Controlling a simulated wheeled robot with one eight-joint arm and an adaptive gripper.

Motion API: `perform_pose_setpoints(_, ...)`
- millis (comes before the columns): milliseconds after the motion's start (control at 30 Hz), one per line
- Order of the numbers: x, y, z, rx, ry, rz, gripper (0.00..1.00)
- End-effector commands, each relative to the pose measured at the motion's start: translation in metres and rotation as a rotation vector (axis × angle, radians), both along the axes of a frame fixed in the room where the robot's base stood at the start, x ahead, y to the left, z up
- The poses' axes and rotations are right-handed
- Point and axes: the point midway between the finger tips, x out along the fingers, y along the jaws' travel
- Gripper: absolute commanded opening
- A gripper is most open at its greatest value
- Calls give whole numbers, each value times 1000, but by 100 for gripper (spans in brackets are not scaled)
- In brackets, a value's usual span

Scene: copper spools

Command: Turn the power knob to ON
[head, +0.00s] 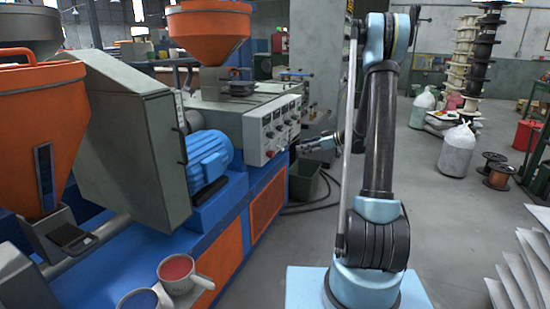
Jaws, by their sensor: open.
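A light grey control panel (271,130) with several gauges, buttons and knobs sits on the side of the blue and orange machine. The knobs are too small to tell which is the power knob or how it is turned. My gripper (299,148) is at the right of the panel's lower edge, pointing left toward it. It is open and holds nothing that I can see. Whether its fingertips touch the panel cannot be told from this view.
An orange hopper (205,30) stands above the panel, and a blue motor (207,158) is left of it. A dark bin (304,182) stands below my gripper. Stacked spools (480,55) and white sacks (456,150) are at the right.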

Motion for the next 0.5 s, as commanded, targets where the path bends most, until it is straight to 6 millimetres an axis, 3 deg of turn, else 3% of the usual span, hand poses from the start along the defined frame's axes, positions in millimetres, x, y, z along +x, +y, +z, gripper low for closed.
perform_pose_setpoints(233, 8, 12, -7, 7, -13, 6, 54)
perform_pose_setpoints(500, 21, 52, -25, 6, -11, 7, 54)
